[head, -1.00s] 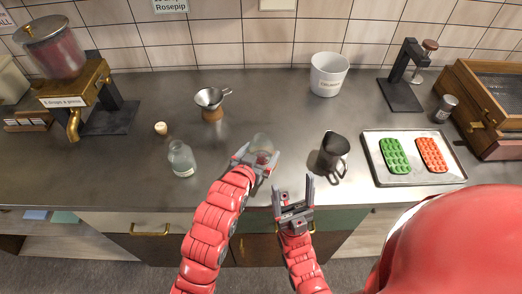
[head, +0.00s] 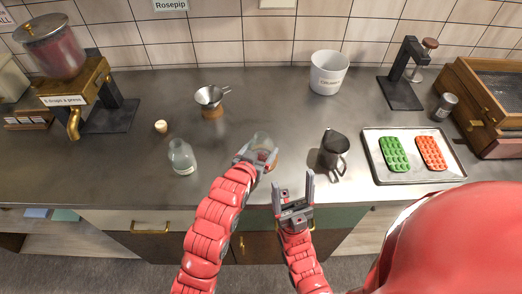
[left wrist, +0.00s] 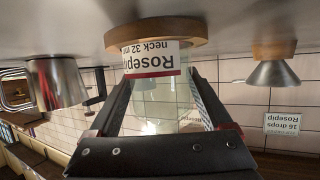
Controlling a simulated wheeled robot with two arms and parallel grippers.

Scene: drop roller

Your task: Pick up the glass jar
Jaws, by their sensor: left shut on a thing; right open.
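The glass jar (head: 262,141) is clear and stands upright at the middle of the counter in the head view. In the left wrist view, which is upside down, the jar (left wrist: 160,105) shows between the fingers, with a white label reading "Rosepip neck 32 mm" (left wrist: 152,57). A round wooden piece (left wrist: 158,31) is at its base; I cannot tell whether the jar touches it. My left gripper (head: 257,158) is shut on the jar from the front. My right gripper (head: 293,190) is open and empty, lower and to the right, near the counter's front edge.
A second glass bottle (head: 182,158) stands to the left. A metal funnel (head: 210,97) on a wooden stand is behind left. A dark pitcher (head: 334,150) stands close on the right, beside a tray (head: 376,178) with green and orange molds. A white bucket (head: 328,73) is at the back.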

